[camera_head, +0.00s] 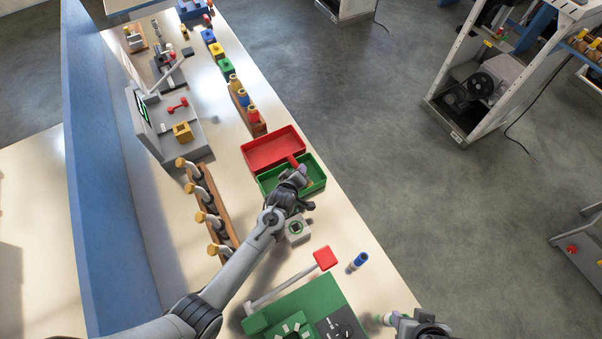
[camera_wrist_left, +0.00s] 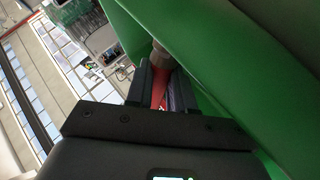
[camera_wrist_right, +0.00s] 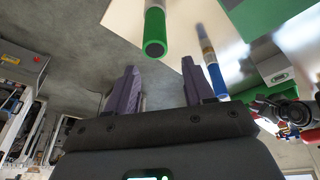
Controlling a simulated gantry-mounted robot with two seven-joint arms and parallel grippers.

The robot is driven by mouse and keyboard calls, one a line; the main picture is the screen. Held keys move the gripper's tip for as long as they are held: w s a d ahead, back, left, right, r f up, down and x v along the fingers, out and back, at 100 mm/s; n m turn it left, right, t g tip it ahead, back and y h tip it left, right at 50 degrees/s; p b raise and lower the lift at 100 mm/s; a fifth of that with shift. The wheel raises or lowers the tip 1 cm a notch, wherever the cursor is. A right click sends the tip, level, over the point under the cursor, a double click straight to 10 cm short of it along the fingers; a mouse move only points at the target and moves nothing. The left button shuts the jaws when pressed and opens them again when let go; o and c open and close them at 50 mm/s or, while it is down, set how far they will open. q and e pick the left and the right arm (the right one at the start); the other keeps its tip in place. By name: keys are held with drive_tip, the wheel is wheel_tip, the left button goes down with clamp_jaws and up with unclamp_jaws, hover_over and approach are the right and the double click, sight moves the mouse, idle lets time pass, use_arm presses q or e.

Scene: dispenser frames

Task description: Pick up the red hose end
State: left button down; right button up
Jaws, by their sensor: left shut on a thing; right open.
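My left gripper (camera_head: 300,174) is at the green tray (camera_head: 319,187). It is shut on the red hose end (camera_head: 293,160), which shows in the head view as a short red piece toward the red tray. In the left wrist view the red hose end (camera_wrist_left: 159,88) sits between the two dark fingers (camera_wrist_left: 158,85), with a greyish-brown tip beyond them. My fingers hide part of it. My right gripper (camera_wrist_right: 160,88) is open and empty; in the head view it is at the bottom right.
The red tray (camera_head: 264,153) adjoins the green tray. A green tube (camera_wrist_right: 154,32) and a blue-ended tube (camera_wrist_right: 214,74) lie beyond my right fingers. A green machine with a red-ended lever (camera_head: 323,258) stands in front. A rack of bottles (camera_head: 224,228) is left.

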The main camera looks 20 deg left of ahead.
sight(298, 165)
use_arm(q)
drive_tip(key=shift+r, duration=0.1)
drive_tip(key=shift+r, duration=0.85)
use_arm(e)
drive_tip(key=shift+a, duration=0.1)
use_arm(q)
wheel_tip(298, 165, up, 2)
drive_tip(key=shift+r, duration=0.2)
drive_tip(key=s+d+r, duration=0.6)
drive_tip(key=s, duration=0.4)
drive_tip(key=shift+r, duration=0.4)
use_arm(e)
drive_tip(key=shift+r, duration=0.15)
use_arm(q)
drive_tip(key=shift+d, duration=0.1)
drive_tip(key=shift+w, duration=0.1)
use_arm(e)
drive_tip(key=shift+r, duration=0.1)
